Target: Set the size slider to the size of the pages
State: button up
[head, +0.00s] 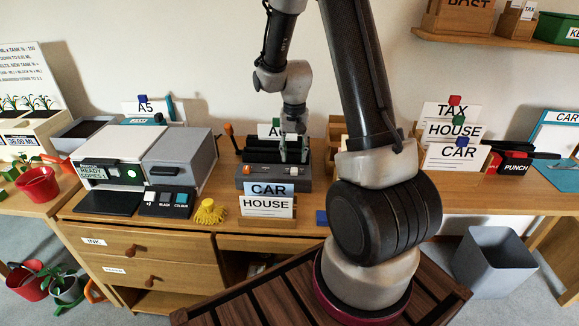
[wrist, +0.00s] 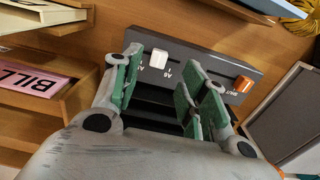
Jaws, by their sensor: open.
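A dark grey binding machine (head: 270,178) stands on the bench. In the wrist view its front panel (wrist: 198,62) carries a white slider knob (wrist: 158,58) and, farther right, an orange knob (wrist: 243,84). Small size marks stand beside the white knob; they are too small to read surely. My gripper (head: 293,150) is over the machine; in the wrist view (wrist: 160,82) its green-padded fingers are apart, with the white knob showing beyond the gap between them. I cannot tell whether they touch the machine. I cannot make out pages in the machine.
A card reading A5 (head: 145,106) stands behind the printer (head: 110,158) at left. Another card, starting with A (head: 266,129), is partly hidden behind the machine. A holder with CAR and HOUSE cards (head: 267,204) stands in front. A pink BILL sheet (wrist: 38,80) lies in a wooden tray.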

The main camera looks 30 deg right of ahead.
aim_at(294, 170)
notch_tip(294, 170, down, 6)
jog(key=shift+f, duration=0.1)
